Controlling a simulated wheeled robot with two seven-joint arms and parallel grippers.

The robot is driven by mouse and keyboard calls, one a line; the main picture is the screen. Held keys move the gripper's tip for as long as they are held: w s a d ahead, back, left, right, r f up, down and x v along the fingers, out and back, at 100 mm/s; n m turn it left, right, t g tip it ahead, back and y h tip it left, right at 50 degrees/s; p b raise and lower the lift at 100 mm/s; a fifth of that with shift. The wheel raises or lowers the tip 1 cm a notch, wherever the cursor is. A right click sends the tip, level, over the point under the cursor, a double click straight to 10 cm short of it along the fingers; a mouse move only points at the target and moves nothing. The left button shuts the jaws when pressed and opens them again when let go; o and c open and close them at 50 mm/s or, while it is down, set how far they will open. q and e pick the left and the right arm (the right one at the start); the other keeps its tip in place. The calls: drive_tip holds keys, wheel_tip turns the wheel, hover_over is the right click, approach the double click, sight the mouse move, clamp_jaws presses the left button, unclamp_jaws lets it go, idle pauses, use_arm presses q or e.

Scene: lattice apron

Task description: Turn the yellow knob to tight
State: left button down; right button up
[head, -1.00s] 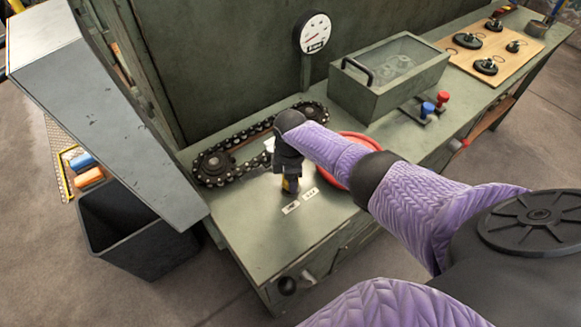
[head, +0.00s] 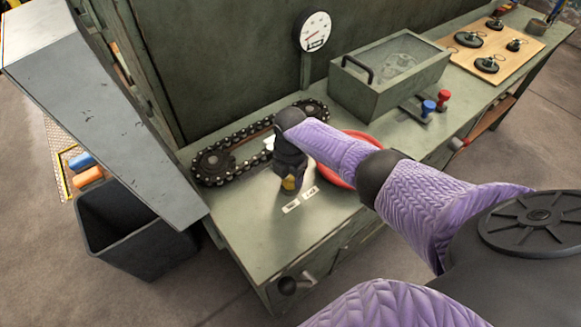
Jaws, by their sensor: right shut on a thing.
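The yellow knob (head: 289,183) shows as a small yellow patch on the green workbench, between the fingers of my right gripper (head: 290,187). My right gripper points down and is shut on the knob. Most of the knob is hidden by the dark gripper. Two small white labels (head: 300,200) lie on the bench just in front of it; their writing is too small to read. My left gripper is not in view.
A chain on sprockets (head: 215,166) lies left of and behind the gripper. A red ring (head: 338,180) is partly behind my right arm. A gauge (head: 314,32), a lidded box (head: 388,95) and blue and red knobs (head: 428,107) stand further back. A dark bin (head: 135,235) is on the floor.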

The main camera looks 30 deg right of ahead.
idle(0.5)
drive_tip(key=o, duration=1.3)
wheel_tip(320, 180, up, 10)
drive_tip(key=p, duration=0.4)
